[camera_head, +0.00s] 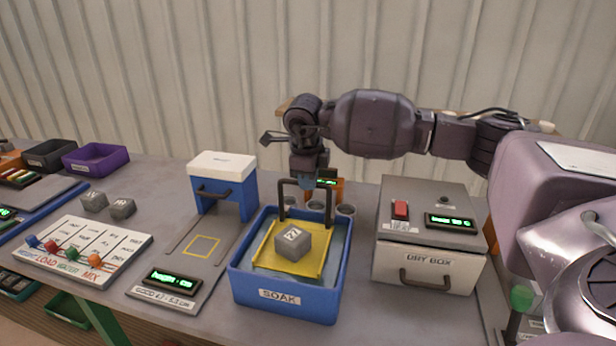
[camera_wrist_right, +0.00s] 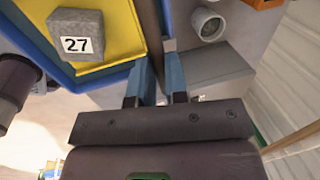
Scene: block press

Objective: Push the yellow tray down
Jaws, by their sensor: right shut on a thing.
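The yellow tray (camera_head: 291,261) sits inside the blue SOAK tub (camera_head: 247,288), with a grey block (camera_head: 292,243) marked 27 on it. A dark handle (camera_head: 283,197) rises from the tray's back edge. My right gripper (camera_head: 309,186) points down at the back of the tub and is shut on this handle. In the right wrist view, the blue fingers (camera_wrist_right: 155,84) close around the dark handle bar, and the yellow tray (camera_wrist_right: 117,38) and block (camera_wrist_right: 82,35) show at upper left. My left gripper is not in view.
A DRY BOX (camera_head: 429,257) with a red switch stands right of the tub. A blue and white press (camera_head: 222,183) stands to the left. Several small cups, such as this one (camera_head: 346,210), sit behind the tub. Two grey blocks (camera_head: 123,208) lie further left.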

